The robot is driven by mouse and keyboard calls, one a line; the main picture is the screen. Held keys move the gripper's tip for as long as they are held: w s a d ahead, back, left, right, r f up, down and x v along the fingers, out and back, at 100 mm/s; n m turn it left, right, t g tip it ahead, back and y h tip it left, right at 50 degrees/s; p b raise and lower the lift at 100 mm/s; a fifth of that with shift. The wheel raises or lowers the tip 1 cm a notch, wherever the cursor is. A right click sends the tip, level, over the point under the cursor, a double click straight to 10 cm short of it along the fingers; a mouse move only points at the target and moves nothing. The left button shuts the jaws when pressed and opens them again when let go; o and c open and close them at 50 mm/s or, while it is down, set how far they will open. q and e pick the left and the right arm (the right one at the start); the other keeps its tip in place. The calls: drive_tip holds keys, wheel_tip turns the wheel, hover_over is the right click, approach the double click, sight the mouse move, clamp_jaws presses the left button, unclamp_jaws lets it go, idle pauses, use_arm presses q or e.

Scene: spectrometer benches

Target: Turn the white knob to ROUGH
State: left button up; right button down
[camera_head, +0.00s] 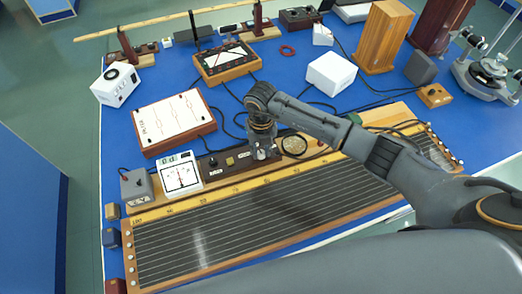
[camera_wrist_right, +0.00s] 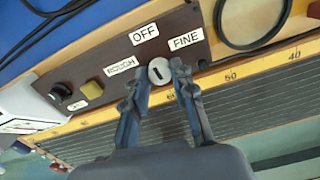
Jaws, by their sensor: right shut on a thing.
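The white knob (camera_wrist_right: 160,70) sits on a dark panel (camera_wrist_right: 115,52) between the fingertips of my right gripper (camera_wrist_right: 160,76). It is round, with a short dark mark on its face. Around it are white labels: ROUGH (camera_wrist_right: 121,67) on the left, OFF (camera_wrist_right: 145,34) above and FINE (camera_wrist_right: 186,40) on the right. Which label the mark points to I cannot tell for sure. In the head view my right gripper (camera_head: 263,148) reaches down to the dark panel (camera_head: 213,168) and hides the knob. My right gripper is shut on the knob. My left gripper is not in view.
A yellow button (camera_wrist_right: 92,90) and a black part (camera_wrist_right: 59,92) share the panel. A long wire board (camera_head: 230,222) lies in front. A white meter (camera_head: 180,175) stands left, a wooden-sided box (camera_head: 173,120) behind, and a white box (camera_head: 331,74) farther back.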

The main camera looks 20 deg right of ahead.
sight(261, 152)
drive_tip(key=n+b, duration=0.7)
drive_tip(key=b, duration=0.1)
drive_tip(key=shift+f+n, duration=0.2)
drive_tip(key=shift+n, duration=0.2)
drive_tip(key=shift+r+n+b, duration=0.2)
drive_tip(key=shift+n+b, duration=1.2)
drive_tip(key=shift+b, duration=0.2)
drive_tip(key=c, duration=1.1)
unclamp_jaws()
drive_tip(key=shift+r, duration=0.15)
wheel_tip(261, 152, up, 12)
